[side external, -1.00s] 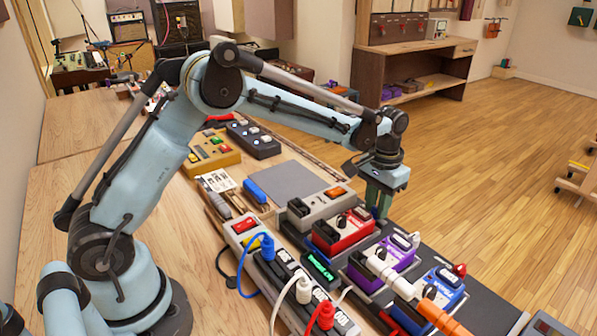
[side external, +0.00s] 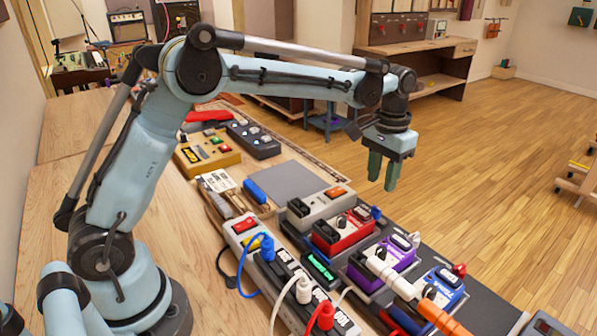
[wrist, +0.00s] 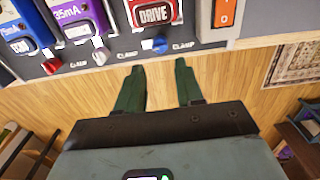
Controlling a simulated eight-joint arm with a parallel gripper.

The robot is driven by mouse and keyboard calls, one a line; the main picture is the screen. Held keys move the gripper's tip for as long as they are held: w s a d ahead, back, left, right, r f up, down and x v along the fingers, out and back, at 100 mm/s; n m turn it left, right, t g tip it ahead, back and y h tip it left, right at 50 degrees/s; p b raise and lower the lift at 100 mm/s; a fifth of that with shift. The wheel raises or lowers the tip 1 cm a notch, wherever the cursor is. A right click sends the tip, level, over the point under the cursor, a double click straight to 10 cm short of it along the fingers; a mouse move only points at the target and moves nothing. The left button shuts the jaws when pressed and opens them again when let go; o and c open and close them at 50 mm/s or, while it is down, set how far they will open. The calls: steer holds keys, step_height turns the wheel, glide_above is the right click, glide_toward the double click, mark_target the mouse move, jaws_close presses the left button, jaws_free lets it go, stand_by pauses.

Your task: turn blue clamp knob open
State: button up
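The blue clamp knob (wrist: 159,45) sits on the dark board edge below the red DRIVE pedal (wrist: 152,12) in the wrist view, beside a "CLAMP" label. In the side view the knob (side external: 376,212) shows small at the red pedal's far right corner (side external: 343,231). My gripper (side external: 381,184) hangs above the knob, apart from it, with green fingers pointing down. In the wrist view the two fingers of my gripper (wrist: 159,67) are spread with nothing between them. How far the knob is turned is too small to tell.
A white clamp knob (wrist: 101,56) and a red clamp knob (wrist: 51,66) sit along the same board edge. A purple pedal (side external: 387,260) and blue pedal (side external: 441,289) stand on the board. Cables and plugs (side external: 303,290) crowd the near side. Open floor lies beyond the board.

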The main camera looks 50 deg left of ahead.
steer(key=shift+r, duration=2.25)
steer(key=s+a+r+t, duration=0.1)
steer(key=s+r+t, duration=0.1)
steer(key=s, duration=0.3)
steer(key=s+a+r+t, duration=0.1)
steer(key=s+a+r, duration=0.1)
steer(key=s, duration=0.3)
steer(key=s+a+f+t, duration=0.1)
steer(key=s+f+t, duration=0.3)
steer(key=s, duration=0.7)
step_height(320, 180, down, 2)
steer(key=shift+a+f, duration=0.15)
steer(key=shift+a, duration=0.1)
